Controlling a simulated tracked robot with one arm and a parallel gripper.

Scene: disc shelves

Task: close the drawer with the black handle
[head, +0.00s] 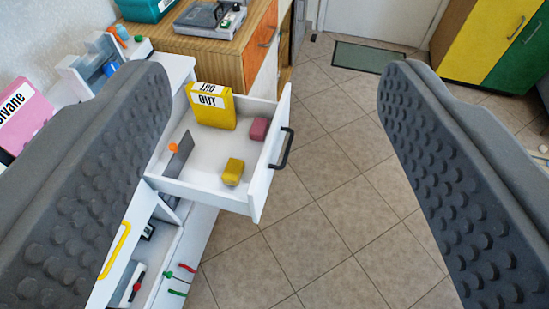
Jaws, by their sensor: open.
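The white drawer (211,196) with the black handle (281,148) is pulled out from the white cabinet, its front facing right. Inside it stand a yellow box (210,106) labelled "OUT", a pink block (259,128) and a yellow block (233,171). An orange-tipped grey piece (180,154) is there too. My gripper (275,90) is open and empty, with one dark studded finger at the left and one at the right. The drawer and handle show in the gap between the fingers. The left finger hides part of the cabinet.
A lower drawer with a yellow handle (115,250) also stands open, with small tools (183,280) at its edge. A wooden cabinet (220,47) is behind. Tiled floor (335,215) is clear right of the drawer. A green mat (370,58) lies by the door.

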